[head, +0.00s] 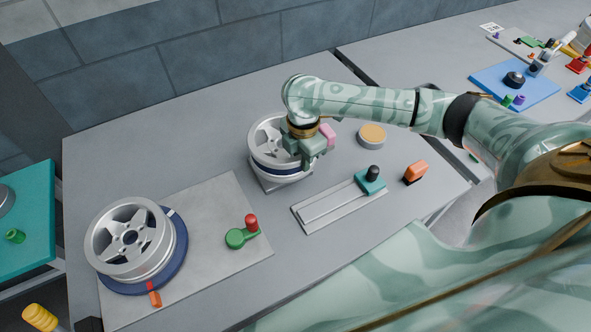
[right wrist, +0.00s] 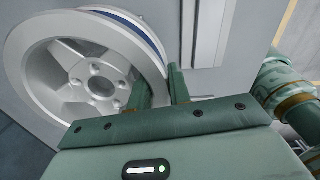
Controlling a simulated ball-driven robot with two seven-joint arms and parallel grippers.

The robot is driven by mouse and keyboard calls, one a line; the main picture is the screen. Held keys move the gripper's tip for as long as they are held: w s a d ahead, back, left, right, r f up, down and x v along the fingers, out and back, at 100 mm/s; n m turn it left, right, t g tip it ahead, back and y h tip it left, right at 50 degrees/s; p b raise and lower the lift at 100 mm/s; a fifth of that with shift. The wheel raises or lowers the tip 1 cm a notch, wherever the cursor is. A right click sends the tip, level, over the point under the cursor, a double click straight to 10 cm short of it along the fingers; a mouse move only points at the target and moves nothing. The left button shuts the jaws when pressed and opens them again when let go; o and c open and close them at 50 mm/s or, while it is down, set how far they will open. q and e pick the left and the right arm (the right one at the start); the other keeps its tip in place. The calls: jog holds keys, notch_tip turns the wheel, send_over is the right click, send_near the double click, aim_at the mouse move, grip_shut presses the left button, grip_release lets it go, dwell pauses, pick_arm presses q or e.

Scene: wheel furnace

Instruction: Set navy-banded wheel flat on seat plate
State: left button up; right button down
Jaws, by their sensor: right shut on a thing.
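The navy-banded wheel (head: 268,134) is silver, spoked, with a dark blue stripe around its side. It is at the back middle of the table, above a small grey plate (head: 266,186); I cannot tell whether they touch. My right gripper (head: 305,150) is shut on the wheel's rim at its right side. In the right wrist view the wheel (right wrist: 62,62) shows its spoked face, and the fingers (right wrist: 160,92) straddle the rim wall. My left gripper is not in view.
A flat grey board (head: 215,200) carries the blue base and a green lever with a red knob (head: 250,221). Right of it are a slide with a teal block (head: 370,184), an orange block (head: 415,171) and a tan-topped round (head: 372,134). Bare table lies between them.

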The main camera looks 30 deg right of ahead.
jog(key=shift+w+a+f, duration=0.25)
jog(key=shift+w+f, duration=0.15)
jog(key=f, duration=0.1)
jog(key=f+b, duration=0.2)
jog(key=f, duration=0.1)
jog(key=shift+w+a, duration=0.15)
jog(key=shift+w, duration=0.1)
jog(key=shift+s+r, duration=0.1)
jog(key=c, duration=1.3)
grip_release()
notch_tip(320, 180, up, 12)
jog(key=p, duration=0.4)
jog(key=shift+p, duration=0.3)
